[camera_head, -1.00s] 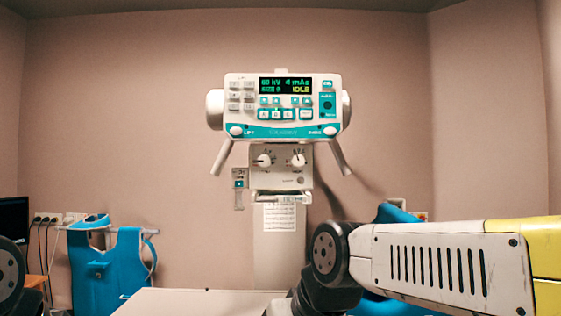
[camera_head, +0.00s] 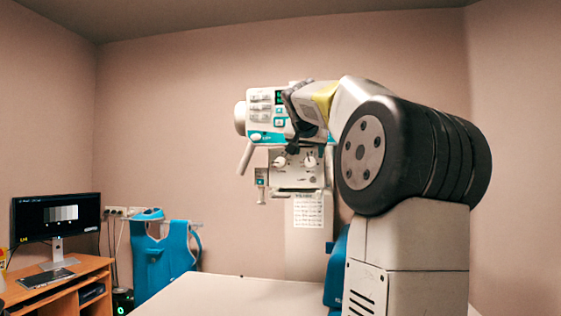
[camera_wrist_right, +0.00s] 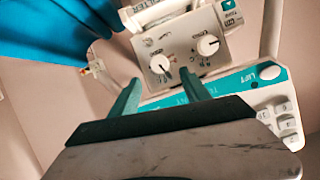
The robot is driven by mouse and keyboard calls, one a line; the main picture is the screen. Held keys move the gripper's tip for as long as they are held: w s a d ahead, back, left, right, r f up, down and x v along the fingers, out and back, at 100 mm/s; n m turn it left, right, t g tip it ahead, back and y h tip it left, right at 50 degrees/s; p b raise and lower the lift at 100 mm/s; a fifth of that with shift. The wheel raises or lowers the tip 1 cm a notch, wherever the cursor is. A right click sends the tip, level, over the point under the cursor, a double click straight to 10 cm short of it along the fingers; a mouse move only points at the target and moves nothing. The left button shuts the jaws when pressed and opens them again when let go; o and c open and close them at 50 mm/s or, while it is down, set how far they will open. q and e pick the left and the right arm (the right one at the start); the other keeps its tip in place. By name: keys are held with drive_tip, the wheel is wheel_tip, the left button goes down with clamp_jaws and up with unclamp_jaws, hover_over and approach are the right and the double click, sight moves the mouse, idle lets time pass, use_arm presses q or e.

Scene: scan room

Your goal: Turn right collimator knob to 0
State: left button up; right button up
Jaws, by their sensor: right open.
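The X-ray collimator box (camera_head: 296,176) hangs under the control panel and carries two white knobs. The right knob (camera_head: 310,161) shows beside the left knob (camera_head: 281,161). In the right wrist view the scene is upside down, with the right knob (camera_wrist_right: 160,64) on the left and the left knob (camera_wrist_right: 208,45) on the right. My right gripper (camera_wrist_right: 160,79) is open and empty. Its two teal fingertips point toward the right knob, one on each side in the picture, apparently short of it. The knob's exact setting is too small to read. My left gripper is not in view.
The control panel (camera_head: 262,112) is partly hidden behind my right arm. A white table (camera_head: 235,295) lies in front. A blue apron (camera_head: 165,258) hangs at the left, near a desk with a monitor (camera_head: 56,217). Blue material (camera_wrist_right: 55,30) shows near the collimator in the wrist view.

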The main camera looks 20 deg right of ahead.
sight(310, 161)
drive_tip(key=x, duration=0.7)
drive_tip(key=shift+w+d+f, duration=0.1)
drive_tip(key=shift+w+f, duration=0.05)
drive_tip(key=shift+w, duration=0.05)
clamp_jaws()
